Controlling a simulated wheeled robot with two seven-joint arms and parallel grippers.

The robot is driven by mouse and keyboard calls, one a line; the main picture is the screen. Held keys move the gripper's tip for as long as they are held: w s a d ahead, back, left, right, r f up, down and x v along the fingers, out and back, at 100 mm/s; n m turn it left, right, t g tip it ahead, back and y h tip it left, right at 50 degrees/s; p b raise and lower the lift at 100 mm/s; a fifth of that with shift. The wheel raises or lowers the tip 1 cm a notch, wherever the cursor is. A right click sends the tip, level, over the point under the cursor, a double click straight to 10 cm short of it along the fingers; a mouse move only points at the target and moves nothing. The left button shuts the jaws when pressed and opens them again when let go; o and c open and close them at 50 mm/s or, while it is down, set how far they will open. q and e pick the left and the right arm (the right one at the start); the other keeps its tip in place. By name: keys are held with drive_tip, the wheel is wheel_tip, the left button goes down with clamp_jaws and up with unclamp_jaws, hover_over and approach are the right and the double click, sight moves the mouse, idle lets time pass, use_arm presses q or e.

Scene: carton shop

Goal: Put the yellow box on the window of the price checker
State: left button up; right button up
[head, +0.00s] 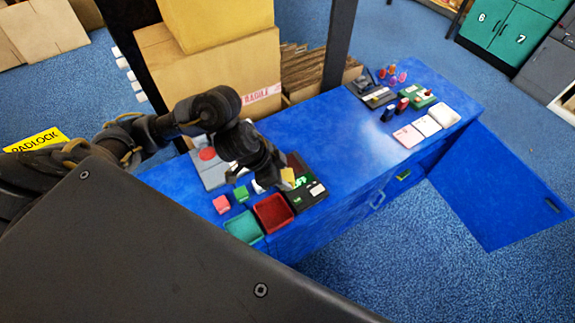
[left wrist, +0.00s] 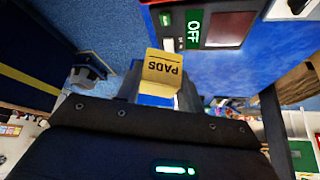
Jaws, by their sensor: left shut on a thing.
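The yellow box (left wrist: 162,68), marked PADS, is held between the fingers of my left gripper (left wrist: 158,92) in the left wrist view. In the head view the yellow box (head: 287,177) shows small at the tip of my left gripper (head: 272,181), over the near part of the blue counter. The price checker (head: 306,195) is a dark device with a green-lit display, just right of the gripper. In the left wrist view its display reads OFF and its dark red window (left wrist: 228,28) is bare, up and right of the box. My right gripper is not in view.
A red tray (head: 273,213) and a teal tray (head: 243,228) stand at the counter's near edge. A pink block (head: 222,204) and a green block (head: 241,193) lie beside them. Cartons (head: 205,75) stand behind. The counter's middle (head: 345,135) is clear.

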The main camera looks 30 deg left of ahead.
use_arm(q)
drive_tip(key=w+a+f+b, duration=0.1)
drive_tip(key=w+f, duration=0.2)
drive_tip(key=w+a+f+b, duration=0.2)
drive_tip(key=w+f, duration=0.1)
drive_tip(key=w, duration=0.1)
drive_tip(key=w+a+f+b, duration=0.1)
drive_tip(key=w+a+f, duration=0.1)
drive_tip(key=w, duration=0.2)
drive_tip(key=shift+w+a+f, duration=0.2)
drive_tip(key=shift+a+f, duration=0.05)
drive_tip(key=shift+f, duration=0.15)
drive_tip(key=shift+w+a+f, duration=0.2)
drive_tip(key=shift+w+f, duration=0.1)
drive_tip(key=shift+w+a+f+b, duration=0.1)
drive_tip(key=shift+w+f+b, duration=0.05)
drive_tip(key=shift+f+b, duration=0.25)
drive_tip(key=shift+w+f, duration=0.1)
drive_tip(key=shift+f, duration=1.3)
